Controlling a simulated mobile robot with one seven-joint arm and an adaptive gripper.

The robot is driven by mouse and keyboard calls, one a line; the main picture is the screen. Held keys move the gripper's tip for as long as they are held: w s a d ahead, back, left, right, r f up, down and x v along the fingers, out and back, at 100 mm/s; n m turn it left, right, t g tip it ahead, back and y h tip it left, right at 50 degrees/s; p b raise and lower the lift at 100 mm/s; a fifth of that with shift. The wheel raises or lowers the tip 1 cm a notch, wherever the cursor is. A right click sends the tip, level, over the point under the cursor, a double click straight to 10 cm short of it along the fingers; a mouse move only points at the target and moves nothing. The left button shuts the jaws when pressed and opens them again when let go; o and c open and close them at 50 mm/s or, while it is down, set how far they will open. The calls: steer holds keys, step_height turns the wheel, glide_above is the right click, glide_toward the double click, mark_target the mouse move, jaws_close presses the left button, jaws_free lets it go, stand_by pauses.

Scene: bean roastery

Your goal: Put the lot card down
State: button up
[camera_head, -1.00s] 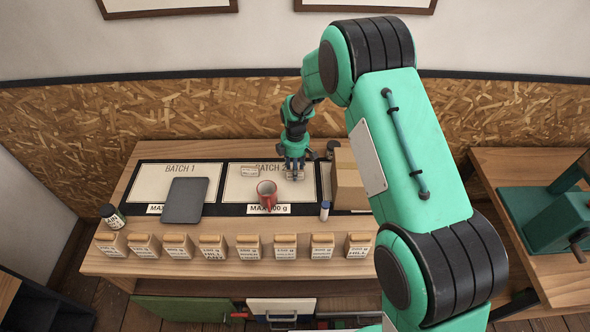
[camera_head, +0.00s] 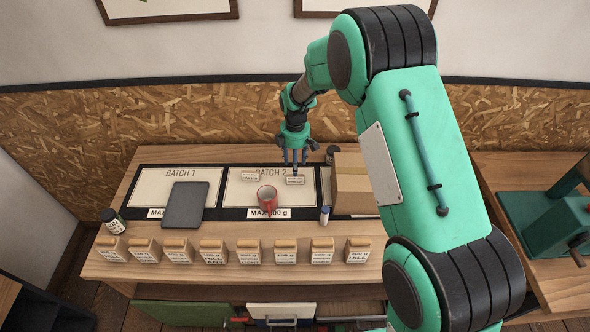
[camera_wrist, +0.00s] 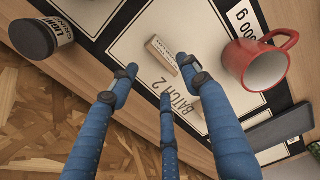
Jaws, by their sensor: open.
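A small pale lot card (camera_head: 295,180) with printed text rests on the right part of the BATCH 2 panel (camera_head: 235,192). It also shows in the wrist view (camera_wrist: 162,55), just beyond my fingertips. My gripper (camera_head: 295,165) is open above and behind this card, its blue fingers spread and empty. In the wrist view, my fingers (camera_wrist: 155,75) look clear of the card.
A red mug (camera_head: 267,199) stands just in front of the cards. A cardboard box (camera_head: 352,186) and a dark jar (camera_wrist: 40,38) are to the right. A dark tablet (camera_head: 186,204) lies on BATCH 1. Several labelled bean packs (camera_head: 213,252) line the front.

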steer(key=shift+r, duration=2.7)
steer(key=s+d+r+m+t, duration=0.1)
steer(key=s+d+r+m, duration=0.25)
steer(key=s+r, duration=0.4)
steer(key=s+d+r+m+t, duration=0.15)
steer(key=s+d+r, duration=0.3)
steer(key=r, duration=0.65)
steer(key=s+d+r+m, duration=0.4)
steer(key=s+d+r, duration=0.1)
steer(key=r, duration=0.4)
steer(key=s+d+r+m+t, duration=0.1)
steer(key=s+d+m, duration=0.1)
steer(key=s, duration=0.6)
steer(key=s+d+r+m+t, duration=0.1)
steer(key=s+m, duration=0.3)
steer(key=s, duration=0.5)
steer(key=s+d+r+m+t, duration=0.1)
steer(key=s+d+r+m, duration=0.2)
steer(key=s, duration=0.5)
steer(key=shift+s+d, duration=0.2)
steer(key=shift+d, duration=0.35)
